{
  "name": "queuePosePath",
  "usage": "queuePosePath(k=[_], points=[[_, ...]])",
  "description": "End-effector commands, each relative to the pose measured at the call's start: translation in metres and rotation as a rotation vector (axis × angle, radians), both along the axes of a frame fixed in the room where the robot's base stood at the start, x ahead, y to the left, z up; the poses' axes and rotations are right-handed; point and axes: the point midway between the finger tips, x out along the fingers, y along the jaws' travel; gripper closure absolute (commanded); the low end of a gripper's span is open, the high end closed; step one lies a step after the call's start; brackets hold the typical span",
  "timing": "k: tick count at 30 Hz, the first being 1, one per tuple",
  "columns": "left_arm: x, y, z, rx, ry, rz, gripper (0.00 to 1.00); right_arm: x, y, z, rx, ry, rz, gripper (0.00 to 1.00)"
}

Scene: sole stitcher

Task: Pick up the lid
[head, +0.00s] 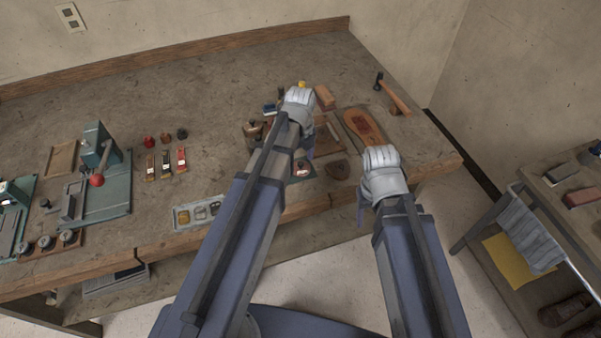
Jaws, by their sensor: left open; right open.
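A small brown pot (253,134) stands on the workbench just left of my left gripper. Its top looks like a knobbed lid (252,125), but it is too small to be sure. My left gripper (304,128) is open over the bench, beside the pot and partly covering the items around it. I see nothing held in it. My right gripper (370,188) is open near the bench's front edge, right of the left one. I see nothing held in it. The arms and grippers hide part of the bench behind them.
A sole-shaped brown piece (362,126) lies on a board behind my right gripper. A hammer (394,95) lies farther back right. A grey tray (199,213) sits at the front edge. A green press (97,150) stands at left. The back middle is clear.

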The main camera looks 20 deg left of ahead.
Motion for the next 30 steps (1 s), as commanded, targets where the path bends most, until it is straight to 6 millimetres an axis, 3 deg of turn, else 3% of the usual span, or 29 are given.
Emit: queuePosePath(k=[2, 10, 26, 30], points=[[-0.0001, -0.0001, -0.0119, 0.0, 0.0, 0.0, 0.15, 0.0, 0.0, -0.0119, 0.0, 0.0, 0.0, 0.41], [0.0, -0.0001, -0.0107, 0.0, 0.0, 0.0, 0.15, 0.0, 0.0, -0.0107, 0.0, 0.0, 0.0, 0.41], [-0.0001, -0.0001, -0.0108, 0.0, 0.0, 0.0, 0.73, 0.0, 0.0, -0.0108, 0.0, 0.0, 0.0, 0.41], [-0.0001, -0.0001, -0.0108, 0.0, 0.0, 0.0, 0.77, 0.0, 0.0, -0.0108, 0.0, 0.0, 0.0, 0.41]])
